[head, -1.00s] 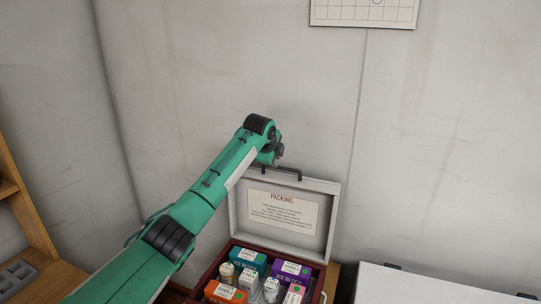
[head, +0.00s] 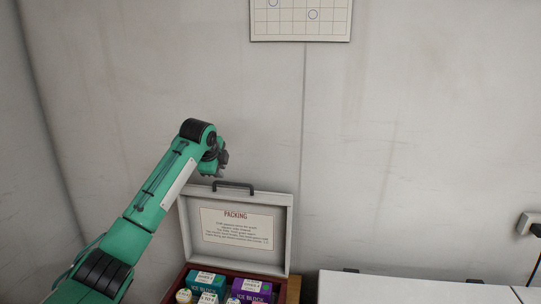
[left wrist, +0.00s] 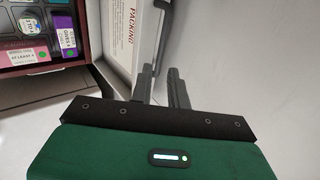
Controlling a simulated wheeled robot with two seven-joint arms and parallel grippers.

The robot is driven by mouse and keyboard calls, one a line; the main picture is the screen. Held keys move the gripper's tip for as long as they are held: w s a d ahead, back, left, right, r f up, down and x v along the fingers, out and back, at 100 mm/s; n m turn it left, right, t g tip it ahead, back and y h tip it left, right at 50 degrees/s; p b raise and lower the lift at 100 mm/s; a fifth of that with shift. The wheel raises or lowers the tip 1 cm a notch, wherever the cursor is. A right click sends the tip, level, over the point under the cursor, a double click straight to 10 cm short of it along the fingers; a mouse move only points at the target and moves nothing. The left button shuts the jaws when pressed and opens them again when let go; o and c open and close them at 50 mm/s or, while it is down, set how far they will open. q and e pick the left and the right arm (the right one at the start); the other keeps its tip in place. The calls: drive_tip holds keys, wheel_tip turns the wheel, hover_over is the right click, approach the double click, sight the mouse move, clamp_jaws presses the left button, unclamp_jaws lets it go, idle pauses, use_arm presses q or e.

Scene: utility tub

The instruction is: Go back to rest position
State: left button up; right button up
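My left gripper (head: 219,165) is raised in front of the wall, just above the handle of the open case lid. The case lid (head: 283,230) stands upright and carries a "PACKING" card (head: 238,228). The case's lower part is cut off by the bottom edge in the head view. My right gripper is not in view.
The case holds a purple box (head: 251,290), a teal box (head: 207,281) and small containers; a pink-labelled one shows in the left wrist view (left wrist: 22,55). A white surface (head: 400,288) lies to the right. A calendar (head: 300,20) and an outlet (head: 529,222) are on the wall.

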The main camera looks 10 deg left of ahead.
use_arm(q)
drive_tip(key=s+d+f+n+g+h, duration=0.1)
drive_tip(key=s+d+f+n, duration=0.25)
drive_tip(key=s+f, duration=0.95)
drive_tip(key=s+d+f+n+g, duration=0.15)
drive_tip(key=s+d+f, duration=0.5)
drive_tip(key=f, duration=0.95)
drive_tip(key=s+a+f+n, duration=0.1)
drive_tip(key=s+f+n, duration=0.2)
drive_tip(key=s, duration=0.6)
drive_tip(key=s+f+n, duration=0.2)
drive_tip(key=s+f, duration=0.2)
drive_tip(key=s, duration=0.5)
drive_tip(key=s+a+n+g+y, duration=0.1)
drive_tip(key=s+a+n, duration=0.15)
drive_tip(key=s, duration=0.75)
drive_tip(key=s+a+n+g, duration=0.1)
drive_tip(key=s+n, duration=0.3)
drive_tip(key=s, duration=0.6)
wheel_tip(320, 180, down, 29)
drive_tip(key=s+a+f+g, duration=0.1)
drive_tip(key=s+a+f, duration=0.1)
drive_tip(key=s+f, duration=0.7)
drive_tip(key=s+a+f+g, duration=0.1)
drive_tip(key=s+f, duration=0.9)
drive_tip(key=f, duration=0.1)
drive_tip(key=shift+s+a+f, duration=0.25)
drive_tip(key=shift+a, duration=0.1)
